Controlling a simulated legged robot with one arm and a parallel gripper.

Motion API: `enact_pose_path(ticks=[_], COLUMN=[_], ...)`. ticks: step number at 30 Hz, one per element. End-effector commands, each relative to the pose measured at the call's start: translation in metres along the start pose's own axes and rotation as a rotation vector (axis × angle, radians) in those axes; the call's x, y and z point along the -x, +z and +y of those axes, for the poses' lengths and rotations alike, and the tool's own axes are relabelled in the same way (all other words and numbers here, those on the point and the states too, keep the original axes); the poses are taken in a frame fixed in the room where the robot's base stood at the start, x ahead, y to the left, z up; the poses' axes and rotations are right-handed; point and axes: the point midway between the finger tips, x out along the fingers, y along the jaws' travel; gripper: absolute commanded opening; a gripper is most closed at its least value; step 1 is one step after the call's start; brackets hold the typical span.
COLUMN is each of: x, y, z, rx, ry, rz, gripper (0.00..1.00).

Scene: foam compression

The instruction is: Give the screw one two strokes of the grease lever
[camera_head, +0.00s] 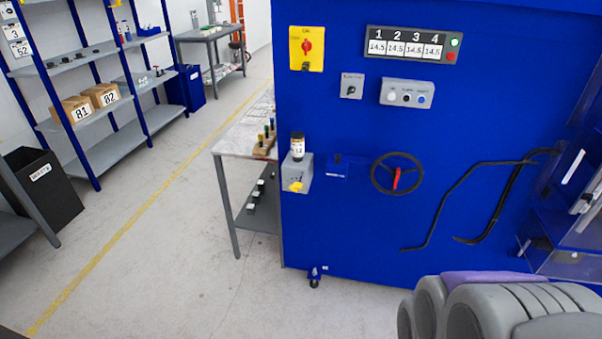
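A big blue machine (360,238) fills the right half of the view. On its left front edge sits a small grey box (303,172) with a yellow part (296,186) low on its front and a dark-capped jar (298,147) on top. I cannot tell for sure whether the yellow part is the grease lever. A panel (412,44) at the top shows numbers 1 to 4, each reading 14.5. No screw can be made out. A grey, ridged part of my arm shows at bottom right; no gripper fingers are visible.
A black handwheel (397,174) with a red handle, a yellow plate with a red knob (306,48), and black hoses (470,190) are on the machine. A side table (235,140) stands left of it. Shelves (100,120) and a bin (42,190) are farther left. Floor between is clear.

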Motion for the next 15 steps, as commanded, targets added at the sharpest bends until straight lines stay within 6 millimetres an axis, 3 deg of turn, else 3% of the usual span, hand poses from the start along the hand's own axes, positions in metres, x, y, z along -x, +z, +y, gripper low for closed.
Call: enact_pose_path(ticks=[2,15], x=[0.0000,0.0000], y=[0.0000,0.0000], z=[0.0000,0.0000], rx=[0.000,0.000], ry=[0.000,0.000], rz=[0.000,0.000], gripper=[0.43,0.00])
